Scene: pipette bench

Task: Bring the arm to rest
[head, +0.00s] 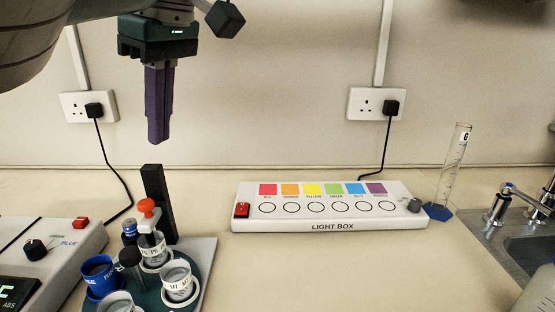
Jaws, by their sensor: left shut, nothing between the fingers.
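My left gripper (158,140) hangs from the upper left of the head view with its purple fingers pointing down. The fingers are together and nothing shows between them. It is in the air in front of the wall, above the black post (158,200) of the round holder, and apart from everything below. My right gripper is not in view.
A green round holder (196,280) with several cups stands below, beside a white instrument (60,255) at the left. A white light box (330,213), a measuring cylinder (452,165) and a sink (510,235) stand further right. The bench front centre is clear.

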